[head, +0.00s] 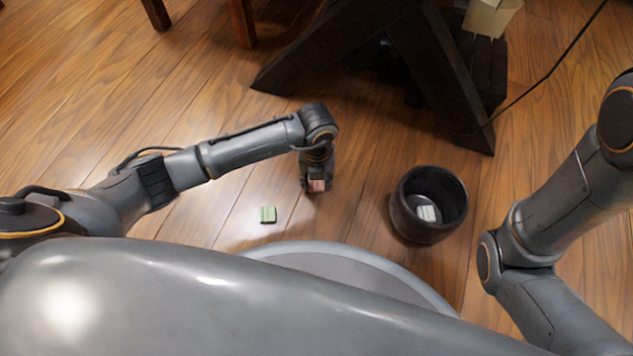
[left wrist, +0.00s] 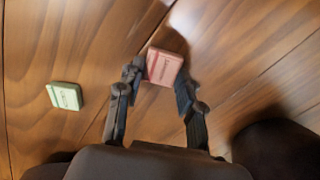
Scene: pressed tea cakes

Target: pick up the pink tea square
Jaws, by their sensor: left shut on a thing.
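The pink tea square (head: 317,186) is between the fingers of my left gripper (head: 316,184) in the head view. In the left wrist view the pink tea square (left wrist: 163,67) sits between the fingertips of the left gripper (left wrist: 160,82), which is shut on it. The wooden floor shows beyond it; I cannot tell exactly how high it is held. My right arm comes in from the right in the head view, but its gripper is out of view.
A green tea square (head: 268,214) lies on the floor left of my left gripper, also in the left wrist view (left wrist: 65,95). A dark round pot (head: 408,222) stands to the right with a pale square (head: 427,213) inside. Dark wooden legs (head: 440,85) stand behind.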

